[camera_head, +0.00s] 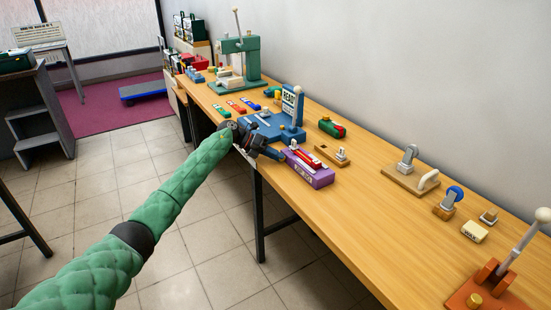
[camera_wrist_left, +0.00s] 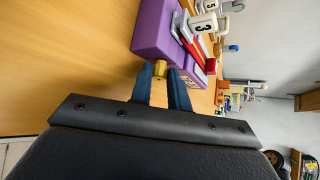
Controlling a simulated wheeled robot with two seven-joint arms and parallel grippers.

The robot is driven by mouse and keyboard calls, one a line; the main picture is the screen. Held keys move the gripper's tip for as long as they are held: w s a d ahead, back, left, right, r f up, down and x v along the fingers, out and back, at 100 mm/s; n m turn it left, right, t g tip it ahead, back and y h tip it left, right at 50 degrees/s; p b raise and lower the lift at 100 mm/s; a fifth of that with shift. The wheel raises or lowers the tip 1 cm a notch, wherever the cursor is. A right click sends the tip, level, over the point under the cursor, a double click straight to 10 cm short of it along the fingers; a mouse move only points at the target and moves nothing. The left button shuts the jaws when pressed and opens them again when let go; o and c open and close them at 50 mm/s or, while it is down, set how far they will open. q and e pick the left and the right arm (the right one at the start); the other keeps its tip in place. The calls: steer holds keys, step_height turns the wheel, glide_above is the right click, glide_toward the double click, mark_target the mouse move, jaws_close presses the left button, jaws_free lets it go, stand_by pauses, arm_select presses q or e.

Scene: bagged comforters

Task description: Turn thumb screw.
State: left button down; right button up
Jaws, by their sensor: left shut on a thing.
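A purple block (camera_head: 308,168) with red and grey parts on top sits near the front edge of the workbench. In the left wrist view the purple block (camera_wrist_left: 155,27) appears turned on its side. A small brass-coloured thumb screw (camera_wrist_left: 160,68) sticks out of its near face. My left gripper (camera_head: 277,154) reaches in from the left, beside the block. In the left wrist view the two blue fingers of the gripper (camera_wrist_left: 162,73) are shut on the thumb screw, one on each side. The screw's inner end is hidden. My right gripper is not in view.
A blue fixture (camera_head: 268,127) with a "READY" sign (camera_head: 292,103) stands just behind the gripper. A wooden block with a small peg (camera_head: 332,154) and a red-green object (camera_head: 332,127) lie nearby. The bench's front strip right of the purple block is clear.

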arm_select(q)
steer(key=shift+a, duration=0.1)
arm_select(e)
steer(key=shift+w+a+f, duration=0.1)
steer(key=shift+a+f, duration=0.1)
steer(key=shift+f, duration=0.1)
arm_select(q)
steer(key=c, duration=1.3)
jaws_free()
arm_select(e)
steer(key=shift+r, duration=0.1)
arm_select(q)
steer(key=shift+f, duration=0.1)
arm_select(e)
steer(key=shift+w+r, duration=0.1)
